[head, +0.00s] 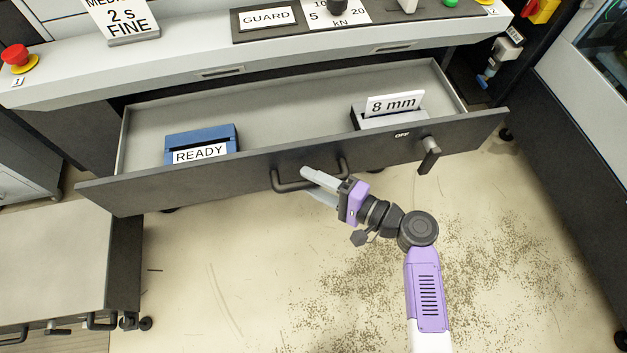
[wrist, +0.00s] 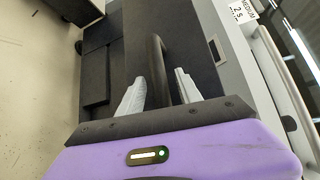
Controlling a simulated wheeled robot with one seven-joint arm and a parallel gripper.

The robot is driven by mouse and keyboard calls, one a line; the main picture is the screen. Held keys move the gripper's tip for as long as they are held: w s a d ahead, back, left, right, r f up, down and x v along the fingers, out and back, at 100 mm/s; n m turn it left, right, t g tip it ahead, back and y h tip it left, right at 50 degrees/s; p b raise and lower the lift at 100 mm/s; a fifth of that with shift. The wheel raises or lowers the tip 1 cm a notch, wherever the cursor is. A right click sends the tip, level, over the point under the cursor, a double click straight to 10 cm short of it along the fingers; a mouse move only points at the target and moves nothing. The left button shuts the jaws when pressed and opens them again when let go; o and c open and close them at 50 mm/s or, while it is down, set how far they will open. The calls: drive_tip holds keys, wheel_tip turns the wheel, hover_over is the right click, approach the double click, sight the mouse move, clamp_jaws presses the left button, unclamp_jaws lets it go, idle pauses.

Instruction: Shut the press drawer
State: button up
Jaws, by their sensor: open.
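The press drawer (head: 250,163) is pulled out from under the press, with its dark front panel facing me. Its black bar handle (head: 294,186) sits near the middle of the front. My gripper (head: 308,184) is at the handle with its pale fingers apart. In the wrist view the handle (wrist: 157,62) runs between the two open fingers (wrist: 158,88), and I see no clear contact. Inside the drawer, a blue block labelled READY (head: 201,143) lies at the left. A holder with an 8 mm card (head: 394,105) stands at the right.
A dark lever (head: 429,155) marked OFF sticks out from the drawer front at the right. The press console (head: 190,68) is above the drawer, with a red button (head: 16,56) at the left. A grey cabinet (head: 50,260) stands at the lower left. The floor in front is clear but speckled.

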clamp_jaws()
idle(1.4)
